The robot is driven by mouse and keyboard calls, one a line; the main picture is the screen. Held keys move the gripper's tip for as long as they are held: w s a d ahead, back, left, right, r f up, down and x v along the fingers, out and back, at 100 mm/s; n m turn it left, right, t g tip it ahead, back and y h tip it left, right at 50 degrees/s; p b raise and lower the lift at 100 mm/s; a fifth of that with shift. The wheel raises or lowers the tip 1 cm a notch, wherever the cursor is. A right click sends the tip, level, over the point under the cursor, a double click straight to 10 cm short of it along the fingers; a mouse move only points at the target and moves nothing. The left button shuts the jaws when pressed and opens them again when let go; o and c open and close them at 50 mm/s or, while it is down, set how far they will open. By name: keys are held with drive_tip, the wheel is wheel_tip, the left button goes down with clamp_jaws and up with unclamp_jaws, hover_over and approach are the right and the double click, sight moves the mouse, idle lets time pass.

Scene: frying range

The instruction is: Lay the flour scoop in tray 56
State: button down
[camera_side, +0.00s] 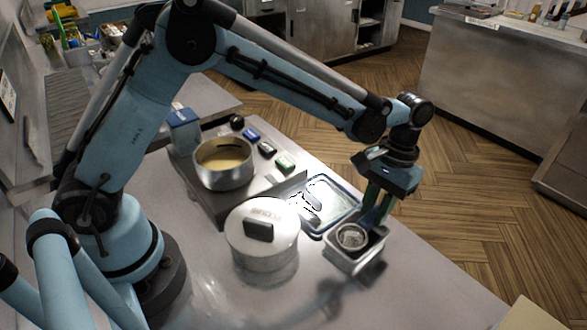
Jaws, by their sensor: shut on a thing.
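My gripper (372,220) points down at the right of the counter, its fingers at the back of a small square metal tray (356,265). It is shut on what looks like the flour scoop (351,237), a round metal bowl shape at the tray's opening. The fingertips and any handle are partly hidden, and I cannot tell whether the scoop touches the tray floor. A shallow blue-rimmed tray (345,216) lies just behind, with dark marks or pieces in it. No number 56 is readable on either tray.
A lidded metal pot (262,250) with lettering on its lid stands left of the square tray. An open pot (224,180) of yellowish liquid sits on the range (212,207), near several small coloured blocks.

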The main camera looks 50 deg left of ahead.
drive_tip(key=c, duration=0.9)
unclamp_jaws()
drive_tip(key=shift+o, duration=0.2)
drive_tip(key=v, duration=1.2)
drive_tip(key=s+a+r+t, duration=0.45)
drive_tip(key=s+a, duration=0.25)
drive_tip(key=a, duration=0.3)
drive_tip(key=s+a+f+m+t, duration=0.1)
drive_tip(key=s+a+f+t, duration=0.4)
drive_tip(key=s+a, duration=0.1)
drive_tip(key=shift+s+f, duration=0.3)
drive_tip(key=shift+s, duration=0.45)
